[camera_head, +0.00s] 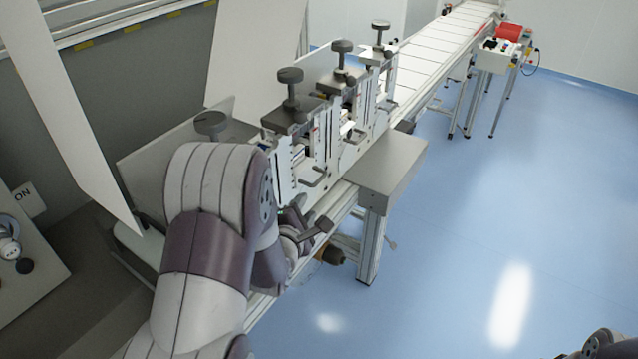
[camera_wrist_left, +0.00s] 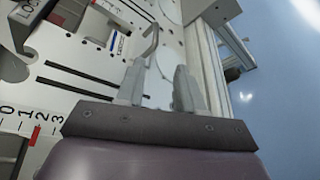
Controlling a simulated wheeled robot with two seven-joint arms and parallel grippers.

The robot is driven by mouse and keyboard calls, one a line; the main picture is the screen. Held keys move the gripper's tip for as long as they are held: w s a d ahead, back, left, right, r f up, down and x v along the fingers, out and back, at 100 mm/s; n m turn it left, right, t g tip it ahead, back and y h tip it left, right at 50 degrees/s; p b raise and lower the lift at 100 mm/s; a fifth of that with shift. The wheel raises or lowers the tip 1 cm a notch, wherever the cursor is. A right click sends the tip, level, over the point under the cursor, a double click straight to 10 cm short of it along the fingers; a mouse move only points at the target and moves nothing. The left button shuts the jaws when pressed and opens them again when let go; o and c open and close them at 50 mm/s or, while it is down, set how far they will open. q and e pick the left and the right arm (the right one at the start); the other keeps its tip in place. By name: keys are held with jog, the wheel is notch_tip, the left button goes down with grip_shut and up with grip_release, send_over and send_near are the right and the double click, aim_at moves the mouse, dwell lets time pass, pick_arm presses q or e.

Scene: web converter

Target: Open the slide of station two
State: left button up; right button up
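Several stations with black top knobs stand in a row along the converter, with slide plates (camera_head: 283,178) and bent metal handles (camera_head: 316,181). I cannot read a number that marks station two. My left gripper (camera_head: 312,236) is low at the front of the nearer stations, partly hidden by its own arm. In the left wrist view its two fingers (camera_wrist_left: 160,66) are apart, with nothing clearly held between them. A bent grey handle (camera_wrist_left: 152,42) shows just beyond the left fingertip; I cannot tell whether they touch.
A grey box-like table (camera_head: 392,160) juts from the machine to the right of my left gripper. A white web (camera_head: 440,40) runs off to the back. A tall white panel (camera_head: 75,125) stands at left. The blue floor (camera_head: 520,200) at right is clear.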

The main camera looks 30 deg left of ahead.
aim_at(320, 178)
pick_arm(q)
jog(key=shift+n, duration=0.3)
jog(key=x, duration=0.4)
jog(key=p+x, duration=0.1)
jog(key=x, duration=0.3)
jog(key=r+p+x, duration=0.1)
jog(key=x, duration=0.4)
jog(key=shift+w+d, duration=0.15)
grip_shut()
